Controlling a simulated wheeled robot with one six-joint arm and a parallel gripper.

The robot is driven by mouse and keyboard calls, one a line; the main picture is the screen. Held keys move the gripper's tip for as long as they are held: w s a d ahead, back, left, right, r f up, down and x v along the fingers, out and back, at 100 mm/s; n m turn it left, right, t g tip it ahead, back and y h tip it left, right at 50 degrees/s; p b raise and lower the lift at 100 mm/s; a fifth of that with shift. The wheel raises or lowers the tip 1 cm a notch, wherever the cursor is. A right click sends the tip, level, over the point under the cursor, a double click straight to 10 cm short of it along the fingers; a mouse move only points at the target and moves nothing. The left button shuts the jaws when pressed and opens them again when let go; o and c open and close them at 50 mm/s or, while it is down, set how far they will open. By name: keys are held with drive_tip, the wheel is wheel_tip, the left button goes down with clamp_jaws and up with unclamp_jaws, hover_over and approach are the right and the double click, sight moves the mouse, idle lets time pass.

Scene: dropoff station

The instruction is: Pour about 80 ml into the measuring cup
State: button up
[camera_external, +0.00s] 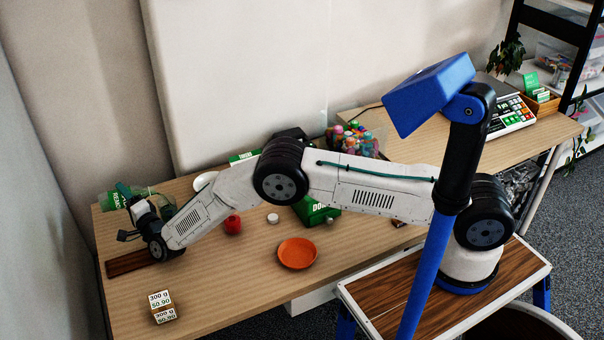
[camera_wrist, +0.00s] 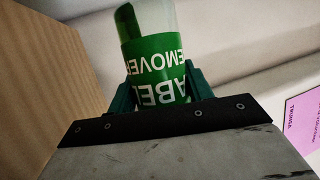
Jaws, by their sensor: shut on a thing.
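A clear bottle with a green "LABEL REMOVER" label (camera_wrist: 155,70) is held in my gripper (camera_wrist: 160,85), whose dark green fingers close on both sides of the label. Dark green liquid shows along the left side of the bottle's clear part. In the external view, my gripper (camera_external: 138,212) is at the far left, above the table, and the bottle (camera_external: 112,200) lies tilted well over, partly hidden by the gripper. I cannot make out a measuring cup in either view. A white round dish or cup (camera_external: 204,181) stands behind my arm, partly hidden.
A brown board (camera_external: 122,264) lies below my gripper. A price block (camera_external: 161,305), an orange bowl (camera_external: 297,253), a red apple-like object (camera_external: 232,225) and a green box (camera_external: 316,211) are on the table. A jar of colourful pieces (camera_external: 355,140) stands behind. The front middle is clear.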

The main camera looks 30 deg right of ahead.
drive_tip(key=shift+r, duration=0.1)
idle(0.3)
drive_tip(key=f+n+g, duration=0.1)
drive_tip(key=n, duration=0.1)
drive_tip(key=a+f+n, duration=0.1)
drive_tip(key=f+n, duration=0.1)
drive_tip(key=shift+g+y, duration=0.3)
drive_tip(key=shift+g, duration=0.1)
drive_tip(key=shift+a+r+n+g, duration=0.1)
drive_tip(key=shift+n+g, duration=0.2)
drive_tip(key=shift+n, duration=0.3)
drive_tip(key=shift+r+n, duration=0.5)
drive_tip(key=shift+r, duration=0.25)
